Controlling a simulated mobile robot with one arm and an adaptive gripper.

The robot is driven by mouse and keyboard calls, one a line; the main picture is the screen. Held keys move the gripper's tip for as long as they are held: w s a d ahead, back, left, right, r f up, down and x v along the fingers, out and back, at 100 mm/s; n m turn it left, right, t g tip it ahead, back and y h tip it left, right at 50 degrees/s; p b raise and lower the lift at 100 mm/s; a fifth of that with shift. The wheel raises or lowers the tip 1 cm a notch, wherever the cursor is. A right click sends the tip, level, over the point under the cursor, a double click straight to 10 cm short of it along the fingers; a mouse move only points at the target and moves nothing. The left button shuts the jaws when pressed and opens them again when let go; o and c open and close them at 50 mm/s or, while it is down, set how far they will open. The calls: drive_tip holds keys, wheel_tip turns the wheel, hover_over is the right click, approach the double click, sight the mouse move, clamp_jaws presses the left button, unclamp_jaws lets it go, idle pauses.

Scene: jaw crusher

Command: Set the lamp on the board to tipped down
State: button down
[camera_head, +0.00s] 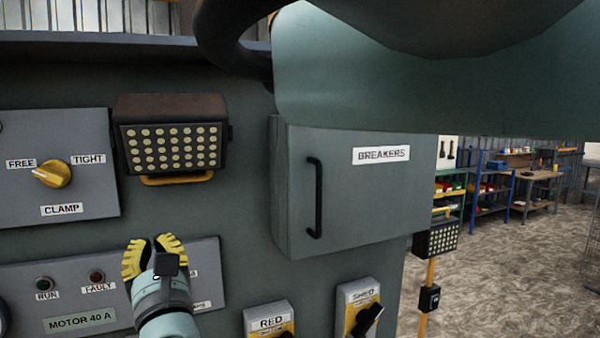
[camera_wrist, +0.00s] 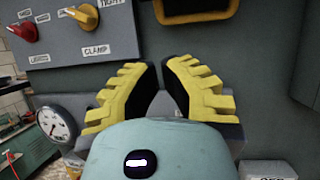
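The lamp (camera_head: 172,147) is a brown box on the board (camera_head: 245,185), its front face covered with rows of pale round lights. A yellow handle (camera_head: 177,179) runs along its underside. The lamp's face looks outward and roughly upright in the head view. My gripper (camera_head: 153,240) is below the lamp, in front of the lower panel, apart from the handle. In the wrist view, my gripper's yellow fingertips (camera_wrist: 160,68) are close together with nothing between them. Only the lamp's lower part and handle (camera_wrist: 196,14) show at the top there.
A clamp knob (camera_head: 52,174) is left of the lamp. A breakers cabinet (camera_head: 345,190) with a black handle projects on the right. A motor panel (camera_head: 80,285) lies behind my gripper. A gauge (camera_wrist: 57,122) is at left.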

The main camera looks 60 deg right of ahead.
sight(146, 189)
drive_tip(key=x, duration=1.1)
drive_tip(key=shift+w+d+r+p, duration=0.1)
drive_tip(key=shift+d+r+p, duration=0.1)
drive_tip(key=shift+r+p, duration=0.2)
drive_tip(key=shift+w+d+r+p, duration=0.1)
drive_tip(key=shift+w+d+p, duration=0.1)
drive_tip(key=shift+w+p, duration=0.25)
drive_tip(key=shift+w+d+r+p, duration=0.1)
drive_tip(key=shift+w+d+p, duration=0.1)
drive_tip(key=shift+w, duration=0.35)
drive_tip(key=shift+w+d+f+b, duration=0.1)
drive_tip(key=shift+d+f+b, duration=0.1)
drive_tip(key=shift+b, duration=0.75)
drive_tip(key=shift+w+d+t+b, duration=0.15)
drive_tip(key=shift+t+b, duration=0.35)
drive_tip(key=shift+b, duration=0.75)
drive_tip(key=shift+w+b, duration=0.2)
drive_tip(key=shift+b, duration=0.25)
drive_tip(key=shift+w+r+h, duration=0.1)
drive_tip(key=shift+r+h, duration=0.2)
drive_tip(key=shift+r, duration=0.1)
